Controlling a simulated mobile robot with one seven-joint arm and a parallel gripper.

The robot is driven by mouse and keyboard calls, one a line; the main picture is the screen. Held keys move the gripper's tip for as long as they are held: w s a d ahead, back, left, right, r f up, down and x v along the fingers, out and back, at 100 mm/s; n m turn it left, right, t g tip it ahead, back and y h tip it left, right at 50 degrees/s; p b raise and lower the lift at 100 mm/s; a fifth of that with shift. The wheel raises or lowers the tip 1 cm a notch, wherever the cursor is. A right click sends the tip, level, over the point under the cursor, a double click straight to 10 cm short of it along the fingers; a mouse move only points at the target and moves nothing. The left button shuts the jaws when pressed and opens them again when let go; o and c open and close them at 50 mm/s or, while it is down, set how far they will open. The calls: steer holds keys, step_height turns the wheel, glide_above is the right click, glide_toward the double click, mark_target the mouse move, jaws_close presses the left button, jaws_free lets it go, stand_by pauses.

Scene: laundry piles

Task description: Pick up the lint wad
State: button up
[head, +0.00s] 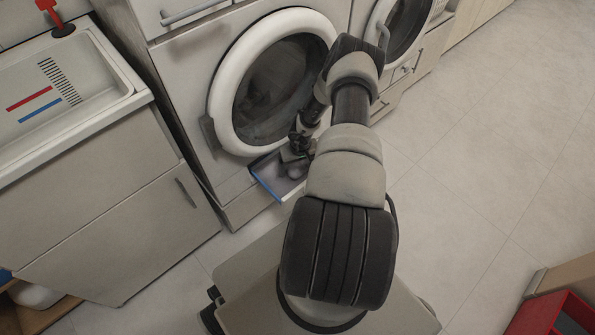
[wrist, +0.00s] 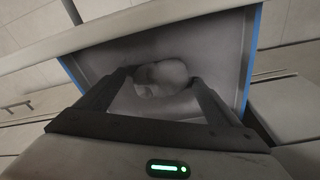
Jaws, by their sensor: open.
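The lint wad (wrist: 160,79) is a rounded grey lump in a shallow grey tray with blue edges (wrist: 251,62). In the head view the wad (head: 293,170) is small and partly covered by my gripper (head: 299,153), and the tray (head: 270,184) sticks out low at the front of the washer. In the wrist view my gripper (wrist: 162,77) is open, its two dark fingers reaching into the tray with one on each side of the wad. I cannot tell whether either finger touches it. The wad's underside is hidden.
A front-loading machine with a round door (head: 222,103) stands directly behind the tray. A second machine (head: 405,28) is to its right. A sink cabinet (head: 110,215) stands at the left, and a red crate (head: 548,315) at the lower right. The tiled floor (head: 480,150) on the right is clear.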

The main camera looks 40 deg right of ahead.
steer(key=c, duration=1.1)
steer(key=shift+r, duration=0.1)
